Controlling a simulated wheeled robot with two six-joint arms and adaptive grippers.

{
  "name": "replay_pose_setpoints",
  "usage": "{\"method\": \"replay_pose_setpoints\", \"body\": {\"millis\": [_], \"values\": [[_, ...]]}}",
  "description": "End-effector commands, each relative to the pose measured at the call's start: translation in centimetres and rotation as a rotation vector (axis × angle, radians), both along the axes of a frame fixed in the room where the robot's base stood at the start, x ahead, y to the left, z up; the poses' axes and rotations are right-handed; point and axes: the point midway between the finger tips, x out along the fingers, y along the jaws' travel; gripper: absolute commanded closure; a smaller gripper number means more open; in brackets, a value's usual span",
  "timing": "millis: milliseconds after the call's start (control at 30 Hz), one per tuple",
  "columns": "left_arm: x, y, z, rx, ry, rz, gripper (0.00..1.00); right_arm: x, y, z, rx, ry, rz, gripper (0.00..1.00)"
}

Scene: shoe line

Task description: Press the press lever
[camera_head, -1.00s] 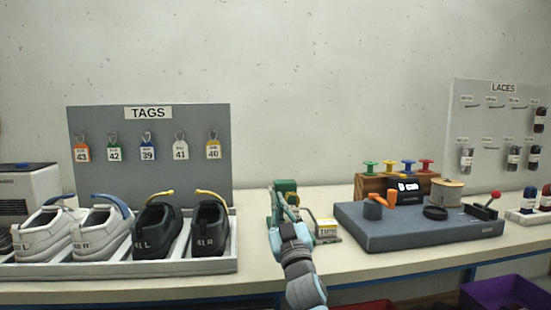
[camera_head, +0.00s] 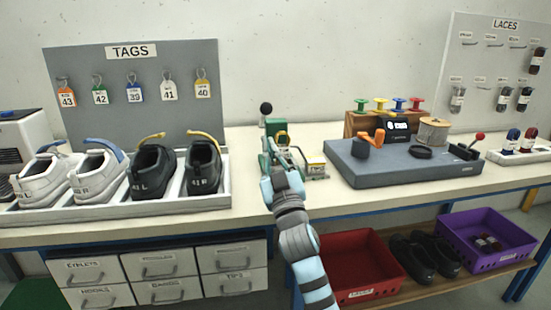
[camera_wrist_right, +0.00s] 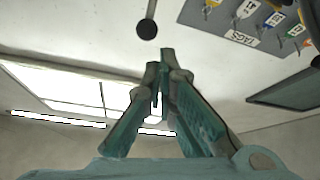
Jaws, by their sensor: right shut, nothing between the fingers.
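The green press (camera_head: 276,128) stands on the bench between the shoe tray and the grey work block. Its lever's round black knob (camera_head: 266,108) shows above the press at its upper left. The knob (camera_wrist_right: 147,28) also shows in the right wrist view, beyond my fingertips and apart from them. My right gripper (camera_head: 270,150) is in front of the press and hides part of it. In the right wrist view its fingers (camera_wrist_right: 158,68) are shut and empty. My left gripper is not in view.
The white tray (camera_head: 225,203) with several shoes is to the left. The grey work block (camera_head: 400,170) is to the right, with a small yellow-and-white box (camera_head: 315,165) between it and the press. A red bin (camera_head: 345,245) and a purple bin (camera_head: 475,258) sit on the lower shelf.

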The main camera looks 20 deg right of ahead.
Motion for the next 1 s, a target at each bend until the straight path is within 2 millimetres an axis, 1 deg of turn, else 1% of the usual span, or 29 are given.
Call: {"method": "replay_pose_setpoints", "body": {"millis": [33,100,200,300,833,867,933,967,1000], "values": [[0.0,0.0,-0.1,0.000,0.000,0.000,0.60,-0.9,0.1,-0.8,0.000,0.002,0.000,1.00],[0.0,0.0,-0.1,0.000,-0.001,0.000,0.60,-2.0,0.3,-1.4,0.001,0.000,0.000,1.00],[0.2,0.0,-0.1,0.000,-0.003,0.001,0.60,-3.2,0.5,-2.2,0.000,0.000,0.000,1.00],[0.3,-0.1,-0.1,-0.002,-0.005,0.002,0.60,-3.8,0.5,-2.6,0.000,0.000,0.000,1.00],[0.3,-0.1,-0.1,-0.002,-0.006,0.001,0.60,-4.0,0.5,-2.8,0.002,0.003,0.000,1.00],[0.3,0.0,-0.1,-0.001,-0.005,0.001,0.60,-4.0,0.4,-3.1,0.007,0.012,-0.002,1.00],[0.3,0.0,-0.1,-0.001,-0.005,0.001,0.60,-4.2,0.0,-5.2,0.030,0.071,-0.013,1.00],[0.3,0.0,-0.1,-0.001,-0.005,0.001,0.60,-4.5,-0.4,-6.6,0.046,0.113,-0.022,1.00],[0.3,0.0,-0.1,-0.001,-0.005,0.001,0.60,-5.0,-0.9,-9.1,0.074,0.186,-0.035,1.00]]}}
